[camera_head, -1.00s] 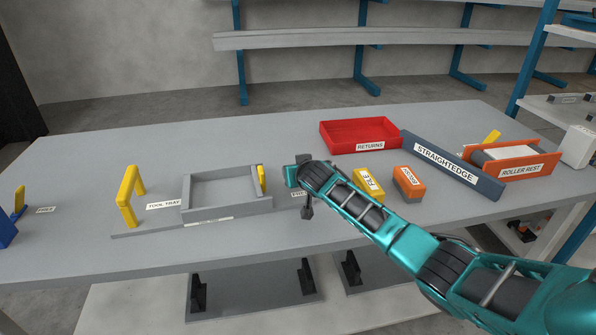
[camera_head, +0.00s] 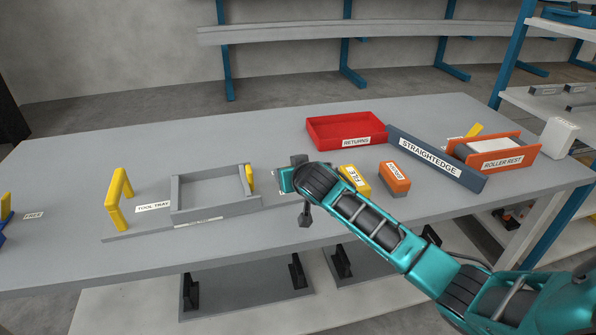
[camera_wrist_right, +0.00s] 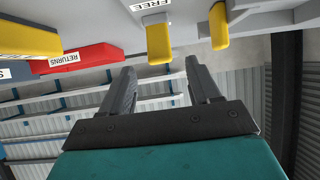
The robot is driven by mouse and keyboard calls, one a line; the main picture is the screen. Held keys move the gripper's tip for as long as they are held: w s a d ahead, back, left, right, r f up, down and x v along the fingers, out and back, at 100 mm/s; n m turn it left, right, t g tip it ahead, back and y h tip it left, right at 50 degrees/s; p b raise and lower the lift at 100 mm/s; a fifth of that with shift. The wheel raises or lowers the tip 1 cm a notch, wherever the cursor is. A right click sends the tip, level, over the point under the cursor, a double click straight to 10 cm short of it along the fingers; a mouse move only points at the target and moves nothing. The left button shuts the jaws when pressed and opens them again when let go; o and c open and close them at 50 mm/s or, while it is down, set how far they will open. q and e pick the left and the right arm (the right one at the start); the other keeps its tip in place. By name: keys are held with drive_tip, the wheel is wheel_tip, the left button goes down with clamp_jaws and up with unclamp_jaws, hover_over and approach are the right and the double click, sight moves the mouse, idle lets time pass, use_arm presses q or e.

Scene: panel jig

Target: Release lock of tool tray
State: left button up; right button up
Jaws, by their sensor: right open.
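The tool tray (camera_head: 215,210) is a low grey open frame on the bench, beside its "TOOL TRAY" label (camera_head: 153,207). A yellow arch handle (camera_head: 118,190) stands at its left. A small upright yellow lever (camera_head: 250,178) is at its right end. My right gripper (camera_head: 287,180) is just right of that lever and apart from it; its fingers are hard to see there. In the right wrist view my right gripper (camera_wrist_right: 160,66) is open and empty. Two yellow pieces (camera_wrist_right: 160,42) (camera_wrist_right: 219,27) lie beyond its fingers, near a "FREE" label (camera_wrist_right: 150,4). My left gripper is not in view.
A red returns bin (camera_head: 345,130), yellow file box (camera_head: 354,180), orange box (camera_head: 395,178), dark straightedge (camera_head: 435,160) and orange roller rest (camera_head: 495,152) stand to the right. The bench behind the tray is clear.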

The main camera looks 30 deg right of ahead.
drive_tip(key=shift+p+v, duration=0.3)
drive_tip(key=shift+v, duration=2.2)
drive_tip(key=shift+n+g+y, duration=0.5)
drive_tip(key=shift+g, duration=0.4)
drive_tip(key=s+a+f, duration=0.1)
drive_tip(key=s, duration=0.1)
drive_tip(key=s+a+f, duration=0.1)
drive_tip(key=s+f, duration=0.1)
drive_tip(key=s+a+f, duration=0.1)
drive_tip(key=s, duration=0.1)
drive_tip(key=shift+s+f, duration=0.4)
drive_tip(key=s+a+f+n+g, duration=0.1)
drive_tip(key=s+g, duration=0.1)
drive_tip(key=s, duration=0.7)
drive_tip(key=s+a+f+n+g+y, duration=0.1)
drive_tip(key=s+a+f+g, duration=0.15)
drive_tip(key=s, duration=0.65)
drive_tip(key=s+a+f+n+g, duration=0.1)
drive_tip(key=s+g, duration=0.1)
drive_tip(key=s, duration=0.7)
drive_tip(key=w+a+f+t+y, duration=0.2)
drive_tip(key=w+f+t, duration=0.5)
drive_tip(key=f, duration=0.1)
drive_tip(key=shift+w+a+f+n, duration=0.15)
drive_tip(key=shift+a+f+n, duration=0.1)
drive_tip(key=shift+f+n, duration=0.1)
